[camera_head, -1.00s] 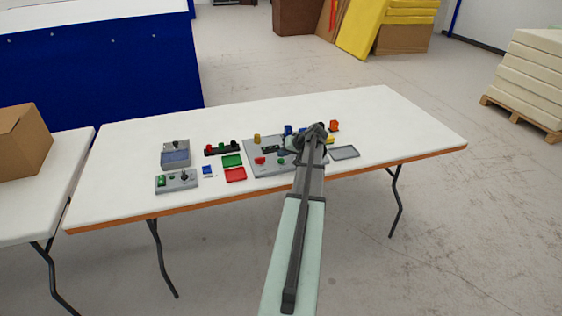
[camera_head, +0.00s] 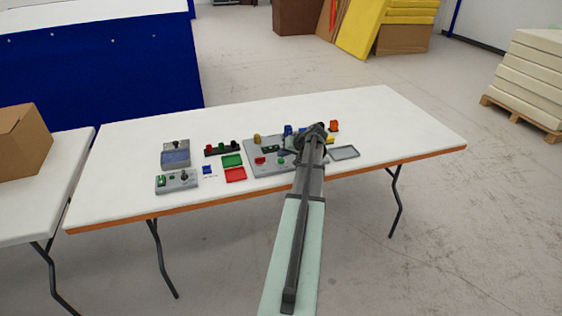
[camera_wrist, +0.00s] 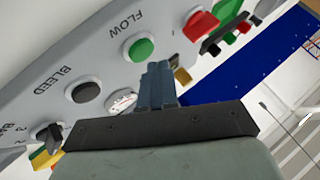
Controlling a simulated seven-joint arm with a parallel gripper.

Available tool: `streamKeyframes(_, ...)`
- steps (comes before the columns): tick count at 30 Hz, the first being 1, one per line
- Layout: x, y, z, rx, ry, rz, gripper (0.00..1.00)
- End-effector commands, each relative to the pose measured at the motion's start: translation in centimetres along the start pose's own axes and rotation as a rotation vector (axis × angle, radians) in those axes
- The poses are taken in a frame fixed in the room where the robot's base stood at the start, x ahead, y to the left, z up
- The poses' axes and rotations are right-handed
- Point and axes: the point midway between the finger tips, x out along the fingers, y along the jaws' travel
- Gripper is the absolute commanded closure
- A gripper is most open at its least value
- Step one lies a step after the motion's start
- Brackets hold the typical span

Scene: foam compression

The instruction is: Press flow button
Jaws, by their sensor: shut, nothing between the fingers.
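The flow button is a round green button (camera_wrist: 138,47) in a light ring under the word FLOW on the grey panel (camera_wrist: 60,60) in the wrist view. My gripper (camera_wrist: 157,68) is shut and empty, its blue-grey fingers together. In this view its tips appear just beside the green button, to the lower right. I cannot tell how far above the panel they are. In the head view the grey panel (camera_head: 257,146) lies on the white table, and my arm covers its right part and my fingertips.
A black button (camera_wrist: 86,90) marked BLEED and a small gauge (camera_wrist: 122,102) are nearby. A red part (camera_wrist: 200,25) and a yellow part (camera_wrist: 183,76) stand beyond the fingers. Trays and control boxes (camera_head: 176,181) lie left on the table (camera_head: 110,150).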

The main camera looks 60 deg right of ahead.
Motion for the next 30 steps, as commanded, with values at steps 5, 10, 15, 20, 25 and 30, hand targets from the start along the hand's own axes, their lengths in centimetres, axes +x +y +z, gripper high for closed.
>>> streamKeyframes(5,0.37,0.26,0.26,0.000,0.000,0.000,1.00)
streamKeyframes(10,0.51,0.36,0.35,0.000,0.000,0.000,1.00)
streamKeyframes(15,0.50,0.36,0.35,0.000,0.000,0.000,1.00)
streamKeyframes(20,0.53,0.39,0.37,0.000,0.000,0.000,1.00)
streamKeyframes(25,0.62,0.45,0.44,0.000,0.000,0.000,1.00)
streamKeyframes(30,0.74,0.54,0.51,0.000,0.000,0.000,1.00)
